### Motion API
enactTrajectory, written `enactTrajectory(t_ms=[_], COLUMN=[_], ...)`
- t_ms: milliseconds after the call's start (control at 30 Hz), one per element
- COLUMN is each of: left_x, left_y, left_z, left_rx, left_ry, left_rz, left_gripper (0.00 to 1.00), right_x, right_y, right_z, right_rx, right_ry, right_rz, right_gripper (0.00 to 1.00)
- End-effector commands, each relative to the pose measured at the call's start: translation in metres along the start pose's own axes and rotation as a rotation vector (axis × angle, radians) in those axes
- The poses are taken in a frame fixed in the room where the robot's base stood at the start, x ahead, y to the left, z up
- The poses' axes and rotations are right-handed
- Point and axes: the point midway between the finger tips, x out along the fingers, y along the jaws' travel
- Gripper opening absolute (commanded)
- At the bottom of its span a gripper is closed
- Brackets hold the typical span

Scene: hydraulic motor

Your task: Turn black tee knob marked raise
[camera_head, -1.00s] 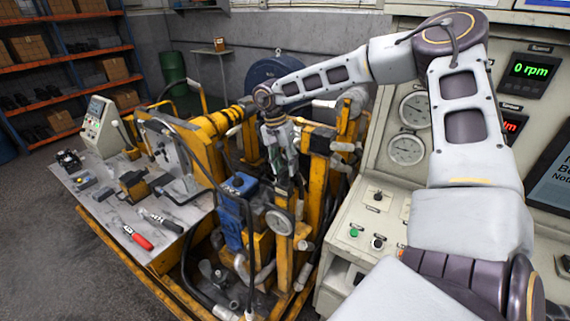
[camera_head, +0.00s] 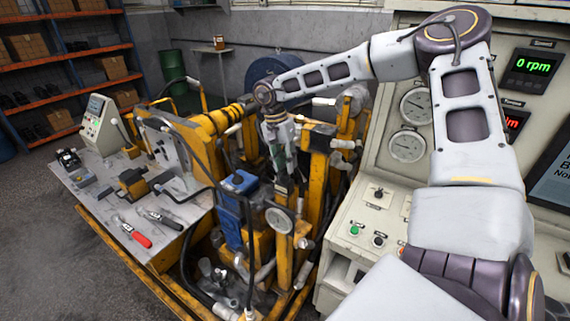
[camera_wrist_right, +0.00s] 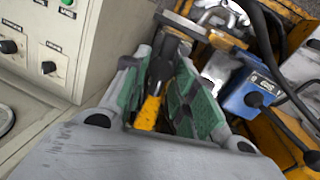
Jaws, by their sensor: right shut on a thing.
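My right gripper (camera_head: 286,178) reaches down into the yellow test rig in the head view. In the right wrist view its green-padded fingers (camera_wrist_right: 166,82) are closed around a dark knob-like part (camera_wrist_right: 160,72), with a yellow piece (camera_wrist_right: 150,108) just below it in the picture. The fingers hide much of the held part, and I cannot see its full tee shape or read a "raise" mark. My left gripper is in neither view.
The cream control cabinet (camera_head: 345,210) with small knobs and a green button is at the right. A workbench (camera_head: 105,200) with tools lies left. Hoses cross the rig.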

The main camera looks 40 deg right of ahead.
Motion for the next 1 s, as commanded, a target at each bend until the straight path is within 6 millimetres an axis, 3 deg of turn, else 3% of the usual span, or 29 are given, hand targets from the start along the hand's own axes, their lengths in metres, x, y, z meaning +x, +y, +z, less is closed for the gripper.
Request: enactTrajectory(t_ms=[533,1000], left_x=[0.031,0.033], left_y=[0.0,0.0], left_z=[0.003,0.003], left_rx=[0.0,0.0], left_ry=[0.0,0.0], left_rz=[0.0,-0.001], left_gripper=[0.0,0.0], right_x=[0.001,-0.001], right_y=[0.001,0.002], right_z=[-0.001,-0.001], right_rx=[0.187,0.224], right_ry=[-0.035,-0.042], right_rz=[-0.003,-0.002], right_gripper=[0.04,0.04])
